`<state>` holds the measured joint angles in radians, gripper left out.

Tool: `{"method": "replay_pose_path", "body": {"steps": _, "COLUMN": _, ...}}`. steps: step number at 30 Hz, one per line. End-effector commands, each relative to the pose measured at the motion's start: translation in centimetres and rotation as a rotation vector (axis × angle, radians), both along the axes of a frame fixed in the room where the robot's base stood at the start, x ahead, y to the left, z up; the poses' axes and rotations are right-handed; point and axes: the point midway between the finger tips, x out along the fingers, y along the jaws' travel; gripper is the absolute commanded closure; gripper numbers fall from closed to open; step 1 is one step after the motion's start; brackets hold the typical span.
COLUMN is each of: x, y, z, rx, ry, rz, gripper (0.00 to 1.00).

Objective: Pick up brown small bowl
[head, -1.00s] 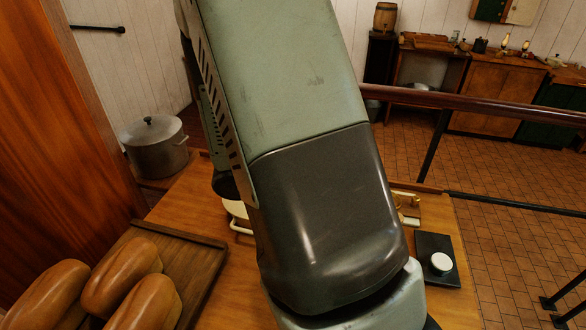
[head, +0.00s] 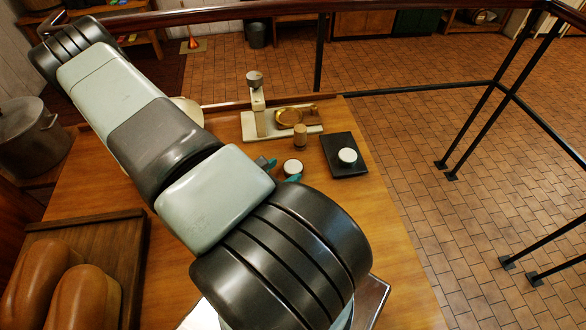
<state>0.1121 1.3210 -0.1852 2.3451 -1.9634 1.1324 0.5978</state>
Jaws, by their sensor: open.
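I cannot make out a sure brown small bowl in the head view. A small brown, cup-like piece (head: 300,136) stands in front of the cream balance scale, and a round brass-coloured dish (head: 289,117) sits on the scale. I cannot tell if either is the bowl. My arm crosses the middle and hides much of the table. Only the teal tips of my gripper (head: 278,171) show past the arm, apart from each other and open. They are close to a small white-topped round thing (head: 293,167), nearer than the brown piece. Whether they touch it is unclear.
The cream scale (head: 257,122) stands at the table's far edge. A black slab (head: 336,143) with a white round piece (head: 347,156) lies right of it. A wooden tray (head: 130,240) with loaves is at lower left. A dark railing (head: 319,60) runs beyond. The table's right side is clear.

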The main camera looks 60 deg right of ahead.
Motion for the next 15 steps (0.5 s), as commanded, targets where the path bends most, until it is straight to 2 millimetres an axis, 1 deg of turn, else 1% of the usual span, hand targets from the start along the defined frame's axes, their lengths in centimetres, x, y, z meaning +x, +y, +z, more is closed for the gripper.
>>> {"method": "replay_pose_path", "body": {"steps": 5, "x": 0.0, "y": -1.2, "z": -0.5, "rx": 0.0, "ry": -0.001, "rz": -0.002, "gripper": 0.24}}
{"method": "replay_pose_path", "body": {"steps": 12, "x": 0.0, "y": -4.6, "z": -1.6, "rx": -0.002, "ry": -0.001, "rz": -0.003, "gripper": 0.24}}
{"method": "replay_pose_path", "body": {"steps": 15, "x": 0.0, "y": -5.4, "z": -2.0, "rx": -0.001, "ry": 0.0, "rz": -0.001, "gripper": 0.24}}
